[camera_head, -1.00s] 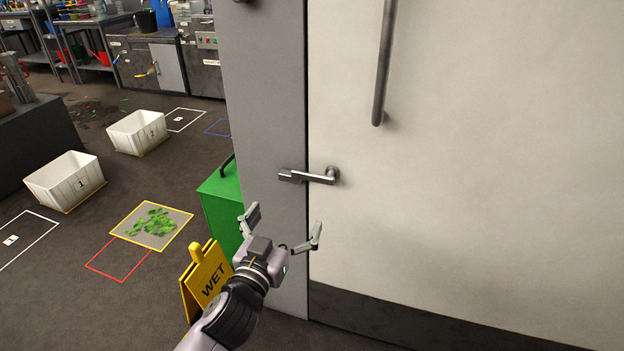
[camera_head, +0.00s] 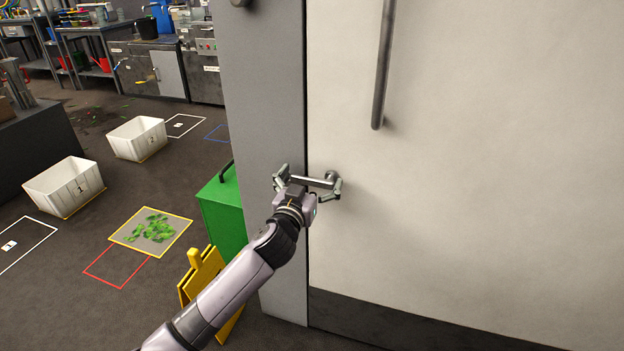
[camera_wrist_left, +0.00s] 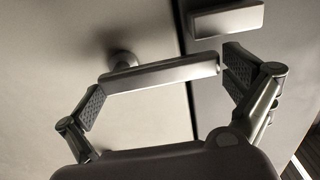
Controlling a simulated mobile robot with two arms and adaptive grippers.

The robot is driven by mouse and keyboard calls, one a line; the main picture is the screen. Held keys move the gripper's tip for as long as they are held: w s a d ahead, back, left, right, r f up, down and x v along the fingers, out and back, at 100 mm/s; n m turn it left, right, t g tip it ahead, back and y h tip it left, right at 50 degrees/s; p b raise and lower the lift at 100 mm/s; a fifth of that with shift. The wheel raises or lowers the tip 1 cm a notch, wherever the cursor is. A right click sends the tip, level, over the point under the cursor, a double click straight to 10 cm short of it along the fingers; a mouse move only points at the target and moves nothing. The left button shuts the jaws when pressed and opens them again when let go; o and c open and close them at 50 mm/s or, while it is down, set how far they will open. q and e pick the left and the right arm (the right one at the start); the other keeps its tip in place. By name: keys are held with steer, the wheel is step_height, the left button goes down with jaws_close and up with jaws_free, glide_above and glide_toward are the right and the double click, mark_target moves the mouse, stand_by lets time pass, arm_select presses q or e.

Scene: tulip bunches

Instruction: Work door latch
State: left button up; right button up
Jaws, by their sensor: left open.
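The metal door latch lever (camera_head: 318,181) sticks out from the pale door (camera_head: 480,180) near its left edge. In the left wrist view the lever (camera_wrist_left: 160,74) runs crosswise between the two finger pads of my left gripper (camera_wrist_left: 165,88). In the head view my left gripper (camera_head: 309,180) is at the lever, with one finger near each end. It is open, and the wrist view shows small gaps beside the pads; firm contact cannot be told. A separate metal block (camera_wrist_left: 228,20) sits on the frame beyond the door seam. My right gripper is not in view.
The grey door frame (camera_head: 265,110) borders the door on the left. A green box (camera_head: 222,215) and a yellow folding sign (camera_head: 203,268) stand beside it, near my left arm. Two white bins (camera_head: 62,190) and floor markings lie further left.

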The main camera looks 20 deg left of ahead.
arm_select(q)
steer(key=shift+c, duration=0.7)
steer(key=c, duration=1.3)
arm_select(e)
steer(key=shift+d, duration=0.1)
